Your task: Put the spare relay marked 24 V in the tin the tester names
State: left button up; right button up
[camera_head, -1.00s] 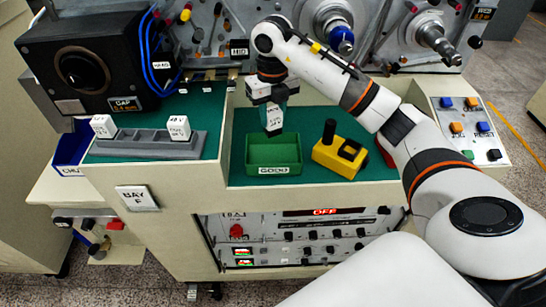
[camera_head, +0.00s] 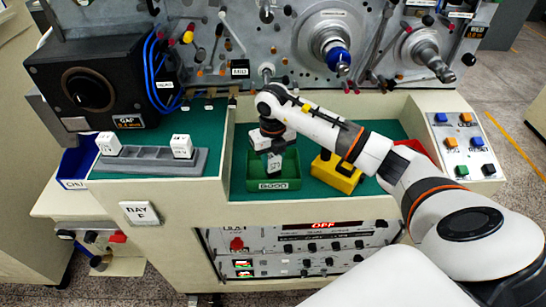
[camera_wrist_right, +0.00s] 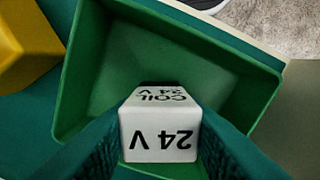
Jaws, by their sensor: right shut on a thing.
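My right gripper (camera_head: 272,152) is shut on a white relay (camera_head: 274,165), whose faces read "24 V" and "COIL 24 V" in the right wrist view (camera_wrist_right: 160,135). The gripper points down and holds the relay within the outline of the green tin (camera_head: 292,184) labelled GOOD. In the wrist view the tin's walls (camera_wrist_right: 88,70) surround the relay's far side; I cannot tell whether it touches the floor. The tester panel (camera_head: 300,250) below the bench has a red display (camera_head: 323,225) that seems to read OFF. My left gripper is out of view.
Two white relays, one at the left (camera_head: 109,143) and one at the right (camera_head: 181,146), sit in a grey rack (camera_head: 145,160). A yellow device (camera_head: 337,175) stands close right of the tin. Spindles (camera_head: 337,60) stand behind.

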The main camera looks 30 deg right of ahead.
aim_at(273, 156)
jog(key=shift+f, duration=0.15)
jog(key=o, duration=1)
jog(key=shift+r, duration=0.4)
notch_tip(273, 156, up, 12)
jog(key=b, duration=0.3)
jog(key=shift+f, duration=0.2)
